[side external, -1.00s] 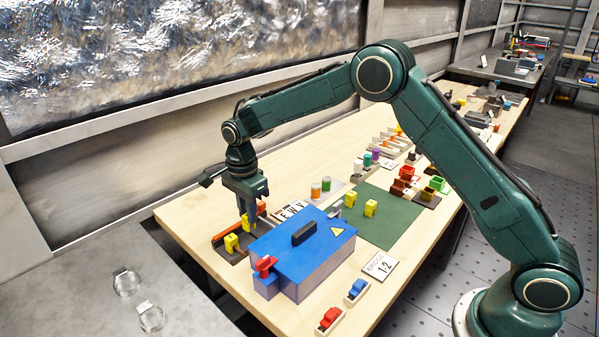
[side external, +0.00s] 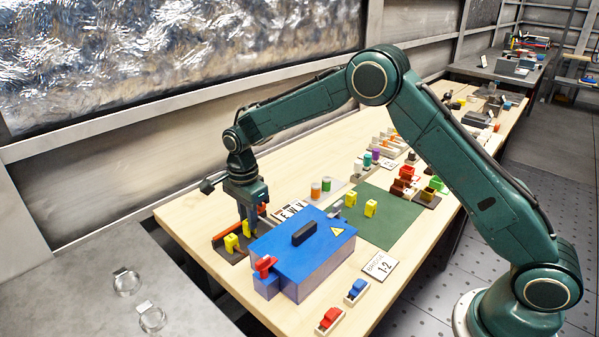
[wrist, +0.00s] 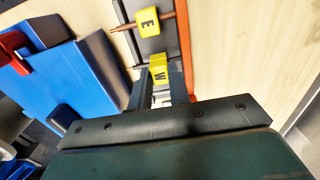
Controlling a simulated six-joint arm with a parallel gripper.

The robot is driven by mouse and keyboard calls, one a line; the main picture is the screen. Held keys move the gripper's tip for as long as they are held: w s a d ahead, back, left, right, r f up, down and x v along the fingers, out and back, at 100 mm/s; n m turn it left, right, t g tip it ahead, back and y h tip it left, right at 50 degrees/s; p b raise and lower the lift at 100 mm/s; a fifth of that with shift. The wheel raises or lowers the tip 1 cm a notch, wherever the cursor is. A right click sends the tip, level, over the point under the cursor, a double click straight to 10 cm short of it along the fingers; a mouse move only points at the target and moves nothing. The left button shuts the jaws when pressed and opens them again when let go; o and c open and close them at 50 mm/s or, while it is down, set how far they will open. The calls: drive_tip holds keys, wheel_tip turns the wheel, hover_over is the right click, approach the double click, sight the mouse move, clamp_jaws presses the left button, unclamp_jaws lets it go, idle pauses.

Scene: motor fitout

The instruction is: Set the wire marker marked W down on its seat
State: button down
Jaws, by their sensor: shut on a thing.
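The yellow wire marker W (wrist: 159,69) is between the fingers of my gripper (wrist: 160,84) in the wrist view, its letter showing. In the side view my gripper (side external: 247,224) is shut on it, pointing down over the dark tray (side external: 236,258) behind the blue box. The marker (side external: 246,230) is low over the tray; I cannot tell whether it touches. Another yellow marker, E (wrist: 147,22), sits beside it on the tray, on a copper-coloured rod (wrist: 124,27). It also shows in the side view (side external: 231,243). The seat under W is hidden.
The blue box (side external: 303,250) with a black handle and red lever stands close in front of the tray. An orange rail (wrist: 184,50) runs along the tray's far side. Two more yellow markers (side external: 370,208) stand on the green mat (side external: 392,228).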

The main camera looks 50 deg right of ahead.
drive_tip(key=shift+f, duration=0.65)
drive_tip(key=c, duration=1.2)
unclamp_jaws()
drive_tip(key=shift+c, duration=0.2)
drive_tip(key=shift+r, duration=0.15)
drive_tip(key=shift+w+r, duration=0.1)
drive_tip(key=shift+r, duration=0.5)
wheel_tip(320, 180, up, 12)
drive_tip(key=shift+r, duration=0.15)
